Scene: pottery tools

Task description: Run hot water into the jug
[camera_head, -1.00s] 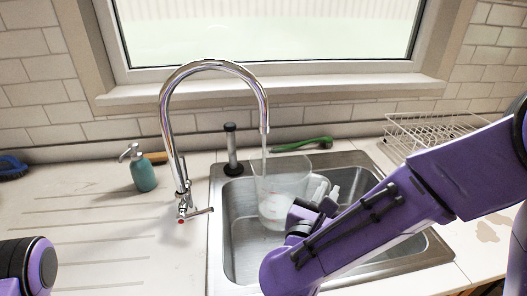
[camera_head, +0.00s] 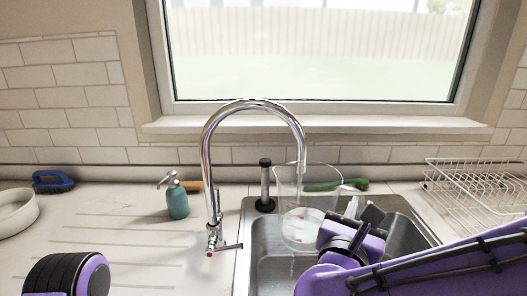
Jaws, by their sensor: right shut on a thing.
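The clear jug (camera_head: 290,222) is in the sink area, upright or nearly so, with its rim around the height of the tap's spout end in the picture. The chrome tap (camera_head: 207,150) arches over it, and the spout end shows through or just in front of the jug's rim. A faint stream seems to run down inside the jug. A small lever with a red mark (camera_head: 209,254) is at the tap's base. My right gripper (camera_head: 353,212) is shut on the jug at its right side; the fingertips are partly hidden. Only part of my left arm shows at lower left.
The steel sink (camera_head: 268,272) surrounds the jug. A teal soap bottle (camera_head: 177,200), a dark upright plunger-like tool (camera_head: 265,188) and a green-handled brush (camera_head: 335,184) stand or lie behind. A wire rack (camera_head: 475,190) is right, a blue brush (camera_head: 52,181) and white bowl (camera_head: 17,212) left.

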